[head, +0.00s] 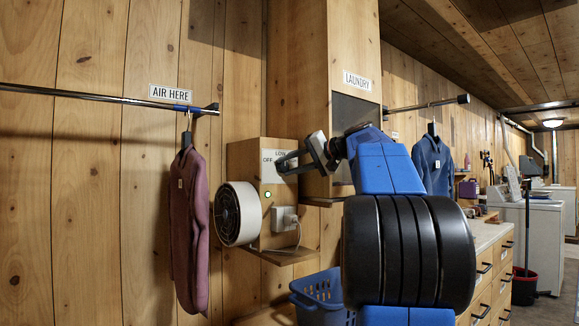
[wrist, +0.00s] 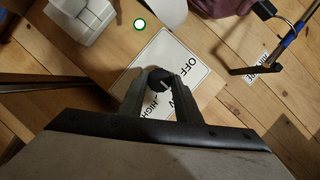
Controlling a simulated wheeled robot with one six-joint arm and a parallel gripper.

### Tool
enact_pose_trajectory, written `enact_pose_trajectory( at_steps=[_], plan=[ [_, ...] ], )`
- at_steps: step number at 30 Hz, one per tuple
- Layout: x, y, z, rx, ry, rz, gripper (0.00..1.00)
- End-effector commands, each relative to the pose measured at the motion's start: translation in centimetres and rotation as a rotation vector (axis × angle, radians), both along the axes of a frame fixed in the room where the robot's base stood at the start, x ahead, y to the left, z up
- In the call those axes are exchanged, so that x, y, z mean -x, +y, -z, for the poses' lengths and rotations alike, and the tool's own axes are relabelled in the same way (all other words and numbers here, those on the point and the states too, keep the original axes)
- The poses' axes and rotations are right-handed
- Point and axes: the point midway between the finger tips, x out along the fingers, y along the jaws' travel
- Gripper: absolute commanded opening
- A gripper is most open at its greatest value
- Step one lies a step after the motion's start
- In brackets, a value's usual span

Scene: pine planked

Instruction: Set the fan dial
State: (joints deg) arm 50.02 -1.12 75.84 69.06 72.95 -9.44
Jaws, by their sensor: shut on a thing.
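The fan dial (wrist: 158,84) is a dark round knob on a white label plate (wrist: 185,62) that reads OFF, LOW and HIGH. My gripper (wrist: 155,82) is shut on the dial, with one finger at each side of it. The dial's exact pointing is hard to tell. In the head view, my gripper (head: 285,162) reaches the panel from the right and hides the dial, while OFF and LOW show beside it. The white round fan (head: 238,213) is mounted on the wooden box (head: 262,165). A green light (head: 267,195) glows below the plate.
A maroon garment (head: 190,220) hangs from a rail (head: 90,94) near the AIR HERE sign (head: 170,93). A white socket (head: 284,218) with a plug is below the dial. A blue basket (head: 322,298) stands lower down. A wooden pillar with a LAUNDRY sign (head: 356,81) rises close behind my arm.

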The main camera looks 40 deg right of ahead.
Motion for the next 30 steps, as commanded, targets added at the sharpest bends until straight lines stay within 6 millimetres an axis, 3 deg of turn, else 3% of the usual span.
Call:
enact_pose_trajectory(
  at_steps=[5,6,8,20,30],
  plan=[
    [0.0,-0.1,0.1,0.001,0.001,0.002,0.08],
    [0.0,-0.1,0.1,0.001,0.001,0.002,0.37],
    [0.0,-0.1,0.1,0.001,0.001,0.002,0.49],
    [0.5,-0.2,-0.1,0.001,0.0,0.003,0.49],
    [5.0,-1.7,-1.3,0.001,0.001,0.004,0.49]
  ],
)
